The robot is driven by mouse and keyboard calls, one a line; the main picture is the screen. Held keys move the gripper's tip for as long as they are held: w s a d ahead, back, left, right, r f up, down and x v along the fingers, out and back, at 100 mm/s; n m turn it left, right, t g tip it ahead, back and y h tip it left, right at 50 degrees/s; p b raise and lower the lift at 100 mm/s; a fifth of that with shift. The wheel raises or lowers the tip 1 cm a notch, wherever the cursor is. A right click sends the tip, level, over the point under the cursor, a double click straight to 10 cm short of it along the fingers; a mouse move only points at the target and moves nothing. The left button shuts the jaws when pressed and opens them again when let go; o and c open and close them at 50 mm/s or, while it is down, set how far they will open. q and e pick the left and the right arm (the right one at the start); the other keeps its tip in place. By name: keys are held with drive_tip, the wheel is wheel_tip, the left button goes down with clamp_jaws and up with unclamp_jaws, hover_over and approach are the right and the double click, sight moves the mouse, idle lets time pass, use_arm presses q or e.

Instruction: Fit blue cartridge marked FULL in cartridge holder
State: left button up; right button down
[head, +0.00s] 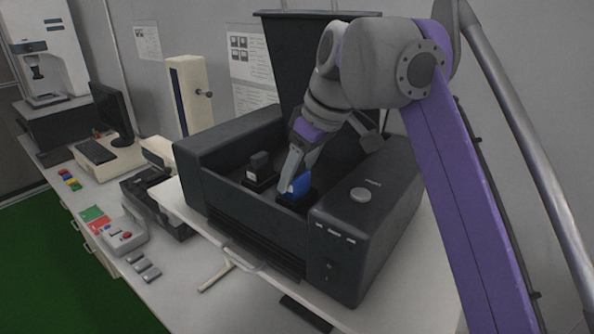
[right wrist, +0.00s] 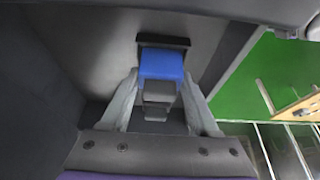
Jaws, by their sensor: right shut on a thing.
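The blue cartridge (head: 300,186) is inside the open black printer (head: 372,222), at the right part of its bay. In the right wrist view the blue cartridge (right wrist: 161,64) shows a blue top and a dark grey stepped part between the fingers. My right gripper (head: 289,188) reaches down into the bay and is shut on the cartridge. A dark slot or holder (right wrist: 163,41) shows right at the cartridge's far end; how deep the cartridge sits in it cannot be told. No FULL marking is readable. My left gripper is not in view.
A black cartridge (head: 260,164) stands in the bay left of the blue one. The printer's raised lid (head: 300,60) stands behind.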

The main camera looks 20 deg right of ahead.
drive_tip(key=shift+s+f, duration=0.1)
drive_tip(key=shift+f, duration=0.5)
